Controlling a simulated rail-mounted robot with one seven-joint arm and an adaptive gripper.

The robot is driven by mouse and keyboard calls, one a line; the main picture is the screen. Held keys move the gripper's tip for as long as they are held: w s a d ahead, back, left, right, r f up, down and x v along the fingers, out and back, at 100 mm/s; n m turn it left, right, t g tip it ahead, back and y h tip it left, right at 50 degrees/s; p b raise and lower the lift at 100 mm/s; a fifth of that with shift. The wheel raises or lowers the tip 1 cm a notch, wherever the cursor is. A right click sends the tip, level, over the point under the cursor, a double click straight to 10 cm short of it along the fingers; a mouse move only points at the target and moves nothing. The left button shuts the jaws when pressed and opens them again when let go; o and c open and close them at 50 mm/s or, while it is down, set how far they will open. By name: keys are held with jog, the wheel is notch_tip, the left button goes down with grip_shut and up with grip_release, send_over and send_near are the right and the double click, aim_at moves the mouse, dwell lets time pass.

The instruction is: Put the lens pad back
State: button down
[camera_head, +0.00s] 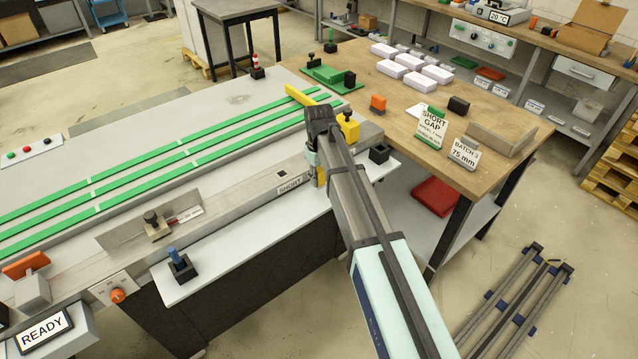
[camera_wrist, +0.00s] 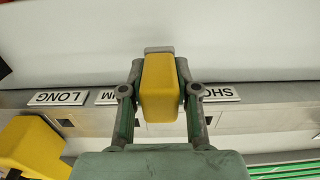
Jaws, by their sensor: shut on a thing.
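My gripper (camera_wrist: 159,98) is shut on a yellow block (camera_wrist: 159,88), with one finger on each side of it. In the head view my gripper (camera_head: 315,172) is at the front edge of the long bench, beside the SHORT label (camera_head: 290,186), and my arm hides most of it. I cannot pick out a lens pad by name. A blue-topped piece (camera_head: 175,256) stands in a black holder (camera_head: 183,270) on the white shelf (camera_head: 222,262). A black square holder (camera_head: 379,153) at the shelf's right end looks empty.
A second yellow block (camera_wrist: 28,145) is left of my gripper, near the LONG label (camera_wrist: 58,98). Green strips (camera_head: 150,165) run along the bench. A yellow bar (camera_head: 300,95) lies at their far end. A wooden table (camera_head: 415,160) with white packs (camera_head: 410,62) stands to the right.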

aim_at(319, 185)
jog(key=shift+f+p, duration=0.45)
jog(key=shift+f, duration=1.4)
jog(key=c, duration=0.9)
grip_release()
jog(key=shift+f, duration=0.1)
jog(key=shift+o, duration=0.2)
notch_tip(319, 185, up, 12)
jog(key=b, duration=0.3)
jog(key=shift+b, duration=0.4)
